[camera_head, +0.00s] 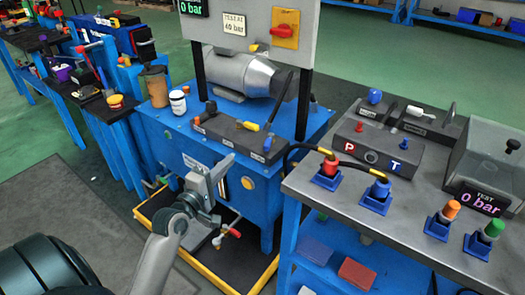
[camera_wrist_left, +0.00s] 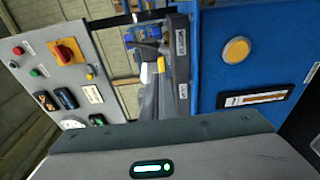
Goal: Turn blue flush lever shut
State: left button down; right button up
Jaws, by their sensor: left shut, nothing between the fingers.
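My left gripper (camera_head: 218,178) is in the head view, in front of the blue tank unit (camera_head: 262,215), above the yellow-edged drip tray (camera_head: 226,270). It is shut with nothing between its fingers. The blue flush lever cannot be made out for certain. A small dark blue piece (camera_head: 209,218) shows just below the gripper, partly hidden by it. A fitting with a red handle (camera_head: 234,232) sits low on the tank's front, right of that piece. In the left wrist view the tank's blue front (camera_wrist_left: 212,75) shows at the right; the fingertips are not distinguishable there. My right gripper is not in view.
A grey bench (camera_head: 405,225) with coloured couplings and a test display stands at right, close beside the tank. A panel with a red switch (camera_head: 285,30) rises above the tank. Blue tool benches stand at left. Open floor lies at lower left.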

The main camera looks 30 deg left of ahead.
aim_at(269, 142)
pick_arm(q)
jog(key=shift+w, duration=0.1)
jog(key=w, duration=0.9)
jog(key=shift+w+a+b, duration=0.3)
jog(key=shift+a+b, duration=0.05)
jog(key=shift+b, duration=0.05)
jog(key=d, duration=0.1)
jog(key=w+d, duration=0.1)
jog(key=shift+d, duration=0.4)
jog(key=shift+w+d, duration=0.2)
jog(key=shift+d, duration=0.3)
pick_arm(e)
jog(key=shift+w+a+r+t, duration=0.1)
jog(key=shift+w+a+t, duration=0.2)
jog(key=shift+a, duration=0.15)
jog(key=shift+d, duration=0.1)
